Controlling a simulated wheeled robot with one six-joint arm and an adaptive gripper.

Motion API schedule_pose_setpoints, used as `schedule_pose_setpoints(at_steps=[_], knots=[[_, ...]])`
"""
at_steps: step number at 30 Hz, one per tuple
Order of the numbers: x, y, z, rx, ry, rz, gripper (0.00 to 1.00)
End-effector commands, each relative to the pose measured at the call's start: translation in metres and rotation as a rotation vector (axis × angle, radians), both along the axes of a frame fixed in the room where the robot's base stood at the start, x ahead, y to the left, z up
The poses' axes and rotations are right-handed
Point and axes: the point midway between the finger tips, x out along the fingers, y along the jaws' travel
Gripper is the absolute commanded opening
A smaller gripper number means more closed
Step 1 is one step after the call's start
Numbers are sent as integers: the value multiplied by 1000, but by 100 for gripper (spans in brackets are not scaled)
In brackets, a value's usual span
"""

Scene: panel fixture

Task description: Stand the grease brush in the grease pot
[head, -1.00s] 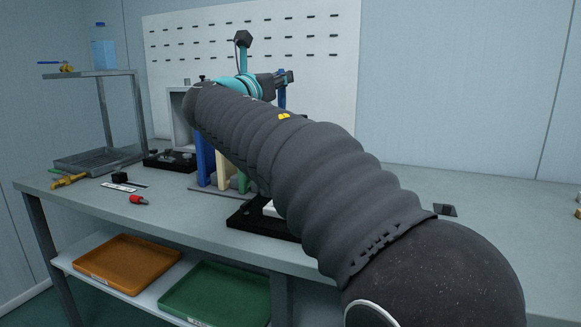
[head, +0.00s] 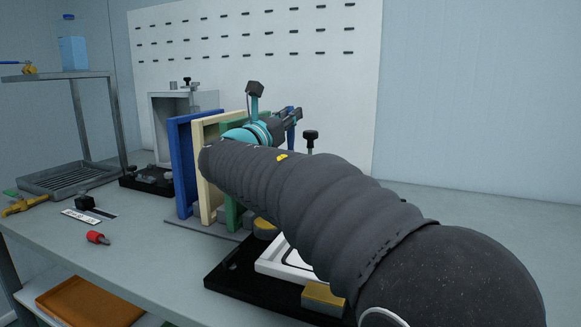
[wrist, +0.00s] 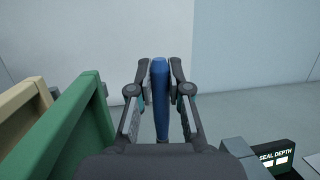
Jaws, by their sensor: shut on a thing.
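My gripper (head: 292,115) is shut on a blue upright bar, which I take to be the handle of the grease brush (wrist: 160,85). In the wrist view the handle stands upright between the two fingers (wrist: 161,92), and its lower end is hidden behind my gripper's body. In the head view only a little blue shows at the fingers, high above the bench and right of the upright panels. I cannot make out the grease pot in either view; my arm covers part of the bench.
Blue, cream and green upright panels (head: 186,165) stand left of my gripper. A black fixture (head: 235,270) with a white frame lies under my arm. A black knob (head: 310,140) rises behind my arm. A red-handled item (head: 97,237) lies left. The bench's back right is clear.

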Motion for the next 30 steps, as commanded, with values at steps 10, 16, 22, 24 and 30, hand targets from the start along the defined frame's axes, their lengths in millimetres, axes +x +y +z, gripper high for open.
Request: schedule_pose_setpoints(at_steps=[10,16,22,24,30], knots=[[0,0,-54,0,0,0,0],[0,0,-67,-1,0,0,0],[0,0,-96,-2,2,-1,0],[0,0,-101,-2,1,-1,0],[0,0,-101,0,-1,-1,0]])
